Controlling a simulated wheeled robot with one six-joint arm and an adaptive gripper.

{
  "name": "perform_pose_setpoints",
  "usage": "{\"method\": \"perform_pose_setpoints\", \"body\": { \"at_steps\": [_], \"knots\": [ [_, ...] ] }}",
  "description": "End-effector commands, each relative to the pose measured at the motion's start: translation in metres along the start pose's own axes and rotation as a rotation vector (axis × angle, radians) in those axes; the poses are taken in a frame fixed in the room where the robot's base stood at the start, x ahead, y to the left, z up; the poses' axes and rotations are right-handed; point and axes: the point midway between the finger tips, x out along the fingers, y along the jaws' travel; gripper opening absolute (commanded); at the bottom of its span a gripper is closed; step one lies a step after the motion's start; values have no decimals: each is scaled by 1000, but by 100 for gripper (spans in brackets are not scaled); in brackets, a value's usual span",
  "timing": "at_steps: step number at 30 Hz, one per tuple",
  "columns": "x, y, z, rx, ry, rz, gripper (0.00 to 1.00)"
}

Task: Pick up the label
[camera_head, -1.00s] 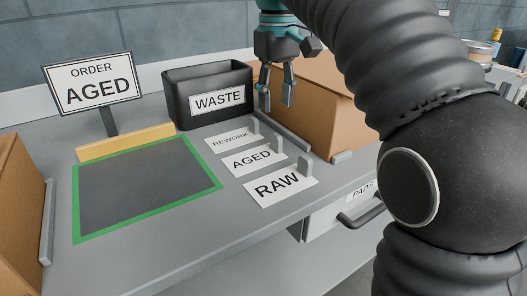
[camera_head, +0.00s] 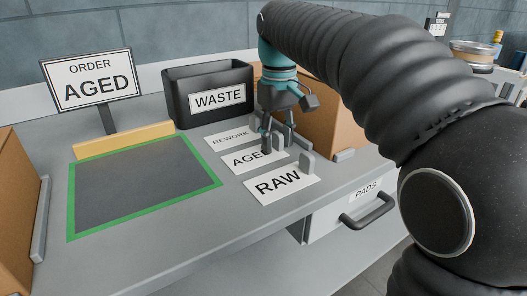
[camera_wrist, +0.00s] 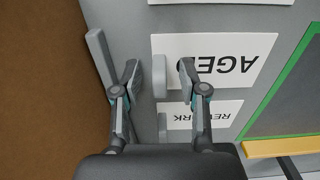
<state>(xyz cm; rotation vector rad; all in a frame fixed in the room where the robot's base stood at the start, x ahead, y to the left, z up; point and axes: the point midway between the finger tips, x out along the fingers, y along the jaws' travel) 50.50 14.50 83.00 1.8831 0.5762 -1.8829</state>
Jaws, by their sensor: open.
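Three white labels with grey upright tabs lie in a row on the grey bench: REWORK (camera_head: 228,139), AGED (camera_head: 243,159) and RAW (camera_head: 285,184). An order sign (camera_head: 92,79) behind them reads "ORDER AGED". My gripper (camera_head: 278,147) is open and low over the AGED label's tab end, covering part of its lettering in the head view. In the wrist view, my gripper (camera_wrist: 159,72) has one finger on each side of the AGED label's tab (camera_wrist: 159,76). The AGED label (camera_wrist: 235,62) lies flat there. I cannot tell whether the fingers touch the tab.
A black WASTE bin (camera_head: 208,93) stands behind the labels. A cardboard box (camera_head: 335,115) is close to the right of my gripper, with a grey rail at its base. A green-framed dark mat (camera_head: 145,185) lies empty at left. A PADS drawer (camera_head: 345,205) is below.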

Motion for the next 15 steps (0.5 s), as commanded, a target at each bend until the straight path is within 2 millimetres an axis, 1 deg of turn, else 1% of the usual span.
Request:
{"method": "perform_pose_setpoints", "body": {
  "at_steps": [3,4,5,6,8,9,15],
  "knots": [
    [0,0,0,0,0,0,43],
    [0,0,0,0,0,0,38],
    [0,0,0,0,0,0,30],
    [0,0,0,0,0,0,20],
    [0,0,0,0,0,0,5],
    [0,0,0,0,0,0,0],
    [0,0,0,0,0,0,0]
  ]
}}
